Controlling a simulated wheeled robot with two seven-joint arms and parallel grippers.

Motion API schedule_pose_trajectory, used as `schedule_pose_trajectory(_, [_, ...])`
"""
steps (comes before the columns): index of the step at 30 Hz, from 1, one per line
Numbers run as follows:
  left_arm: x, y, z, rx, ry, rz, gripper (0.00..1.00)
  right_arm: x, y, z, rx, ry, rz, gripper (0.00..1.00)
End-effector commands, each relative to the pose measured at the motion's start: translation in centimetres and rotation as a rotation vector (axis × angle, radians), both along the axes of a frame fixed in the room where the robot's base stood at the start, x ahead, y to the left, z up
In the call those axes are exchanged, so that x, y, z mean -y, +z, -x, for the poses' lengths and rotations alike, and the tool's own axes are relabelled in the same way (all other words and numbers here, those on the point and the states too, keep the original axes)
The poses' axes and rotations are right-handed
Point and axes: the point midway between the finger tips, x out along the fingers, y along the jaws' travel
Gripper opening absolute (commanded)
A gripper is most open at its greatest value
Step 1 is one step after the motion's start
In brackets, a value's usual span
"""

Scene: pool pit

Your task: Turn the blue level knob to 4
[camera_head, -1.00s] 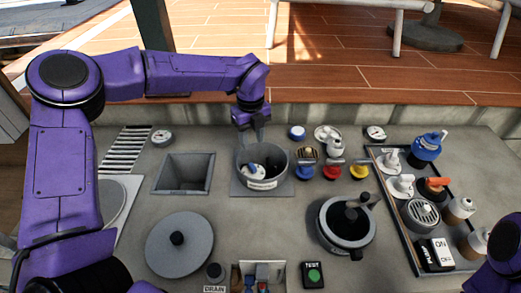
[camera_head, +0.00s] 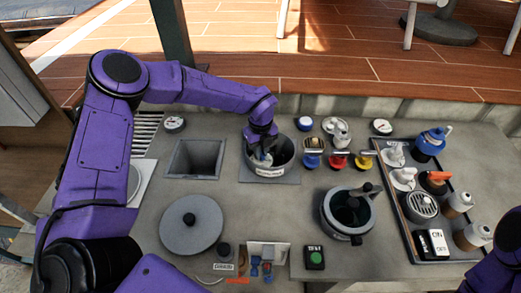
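A grey round pot-like well (camera_head: 286,158) with a pale label on its front stands at the middle back of the counter. A small white and blue part (camera_head: 262,161) shows inside it, largely covered by my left gripper; it may be the blue level knob, but no numbers can be read. My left gripper (camera_head: 261,156) points down into the well, with its fingertips at or beside this part. I cannot tell whether the fingers touch it or are closed. My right gripper is out of view; only a purple piece of my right arm shows at the lower right.
Blue, red and yellow valve handles (camera_head: 338,161) stand close right of the well. A tray (camera_head: 408,240) of fittings is farther right.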

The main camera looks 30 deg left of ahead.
Motion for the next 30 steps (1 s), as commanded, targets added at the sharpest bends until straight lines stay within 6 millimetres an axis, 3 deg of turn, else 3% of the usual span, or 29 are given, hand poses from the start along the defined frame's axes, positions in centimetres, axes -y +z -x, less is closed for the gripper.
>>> schedule_pose_trajectory(14, [-0.02,-0.02,-0.08,0.002,-0.065,0.0,0.0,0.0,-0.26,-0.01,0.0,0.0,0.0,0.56])
schedule_pose_trajectory(30, [0.11,0.04,-0.22,0.002,-0.515,0.001,0.0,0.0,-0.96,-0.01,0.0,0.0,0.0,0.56])
